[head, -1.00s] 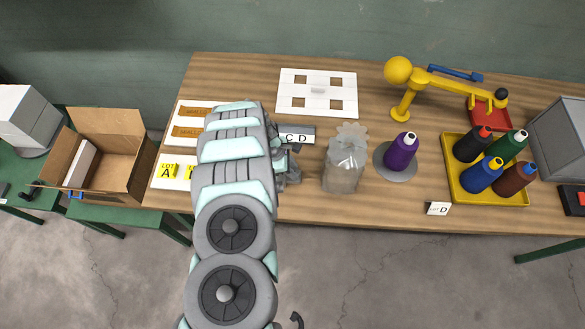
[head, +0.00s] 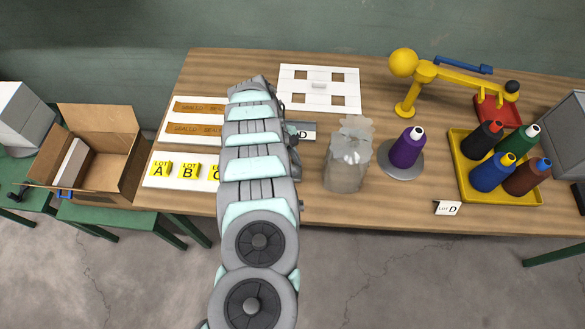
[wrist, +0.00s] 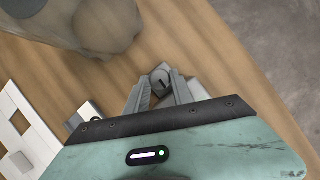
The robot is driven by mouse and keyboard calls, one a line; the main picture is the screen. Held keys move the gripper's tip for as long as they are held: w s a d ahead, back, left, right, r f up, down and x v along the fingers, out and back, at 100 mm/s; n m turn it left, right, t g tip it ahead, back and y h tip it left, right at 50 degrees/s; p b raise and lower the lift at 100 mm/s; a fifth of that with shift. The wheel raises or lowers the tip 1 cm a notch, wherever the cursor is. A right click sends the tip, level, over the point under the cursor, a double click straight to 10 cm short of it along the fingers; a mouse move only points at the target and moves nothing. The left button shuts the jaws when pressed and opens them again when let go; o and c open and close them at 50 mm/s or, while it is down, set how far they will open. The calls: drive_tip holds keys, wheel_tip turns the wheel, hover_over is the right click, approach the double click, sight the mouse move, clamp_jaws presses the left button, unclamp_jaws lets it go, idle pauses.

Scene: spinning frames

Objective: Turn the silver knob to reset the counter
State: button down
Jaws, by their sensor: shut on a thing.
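In the wrist view the silver knob (wrist: 161,79) is a small round grey cap with a dark slot mark. It sits between the two fingers of my gripper (wrist: 160,92), which are shut on its sides. Part of a pale grey body shows just beside the knob; I cannot tell whether it is the counter. In the head view my arm hides the knob and most of my gripper. A grey block with a white plate lettered D (head: 304,131) shows just right of my arm.
A white slotted panel (head: 319,108) lies behind. Yellow lot cards (head: 160,170) lie left.

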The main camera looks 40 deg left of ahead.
drive_tip(key=shift+w+f+m+g+b, duration=0.15)
drive_tip(key=shift+m+g+b, duration=0.25)
drive_tip(key=shift+m+b, duration=0.7)
drive_tip(key=c, duration=1.1)
unclamp_jaws()
drive_tip(key=shift+r, duration=0.25)
